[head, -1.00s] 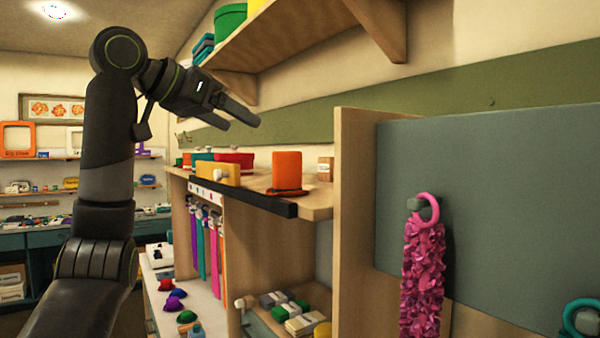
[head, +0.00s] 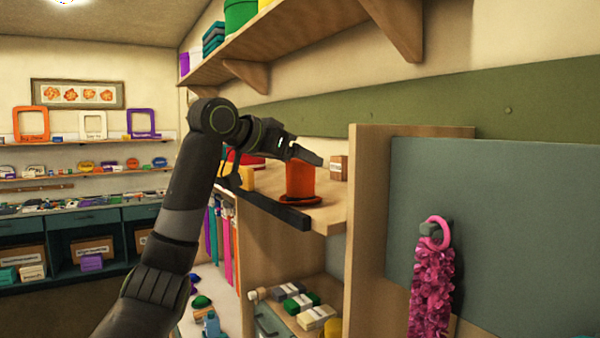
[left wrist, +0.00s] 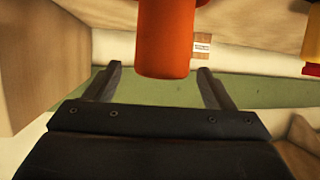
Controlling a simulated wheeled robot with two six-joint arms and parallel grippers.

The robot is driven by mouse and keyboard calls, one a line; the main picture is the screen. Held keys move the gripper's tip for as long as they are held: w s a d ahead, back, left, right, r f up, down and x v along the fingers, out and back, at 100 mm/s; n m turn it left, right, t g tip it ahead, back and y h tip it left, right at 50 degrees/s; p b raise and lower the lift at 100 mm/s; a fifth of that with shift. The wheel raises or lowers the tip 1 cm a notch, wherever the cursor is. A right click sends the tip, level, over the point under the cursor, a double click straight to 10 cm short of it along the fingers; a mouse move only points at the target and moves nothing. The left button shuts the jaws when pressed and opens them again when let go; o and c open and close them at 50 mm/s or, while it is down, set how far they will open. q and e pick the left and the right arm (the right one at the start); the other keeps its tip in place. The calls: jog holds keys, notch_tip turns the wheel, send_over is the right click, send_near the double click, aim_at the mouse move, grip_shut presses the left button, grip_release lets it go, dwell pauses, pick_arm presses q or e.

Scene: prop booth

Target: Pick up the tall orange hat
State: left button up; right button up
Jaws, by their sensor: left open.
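The tall orange hat (head: 299,182) stands upright on its dark-edged brim on a wooden shelf (head: 325,215), near the shelf's right end. My left gripper (head: 308,156) is open and empty, over the top of the hat in the head view. In the left wrist view the orange crown (left wrist: 165,40) shows between the two spread fingers of my left gripper (left wrist: 158,72), with clear gaps on both sides. I cannot tell whether the fingers are level with the crown. My right gripper is not in view.
A small cardboard box (head: 338,168) stands behind the hat. Yellow and red items are left of it, partly behind my arm. A black rail (head: 275,211) runs along the shelf's front edge. A wooden upright panel (head: 369,220) stands at right, with a pink garland (head: 434,285) beyond.

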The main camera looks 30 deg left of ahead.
pick_arm(q)
jog(key=p+x, duration=0.1)
jog(key=x, duration=0.2)
jog(key=shift+w+p, duration=0.1)
jog(key=shift+p, duration=0.3)
jog(key=shift+w+d+f, duration=0.1)
jog(key=shift+w+f, duration=0.1)
jog(key=shift+w, duration=0.1)
jog(key=shift+s, duration=0.1)
jog(key=shift+c, duration=1)
jog(key=c, duration=0.8)
jog(key=shift+c, duration=0.2)
jog(key=shift+r, duration=0.1)
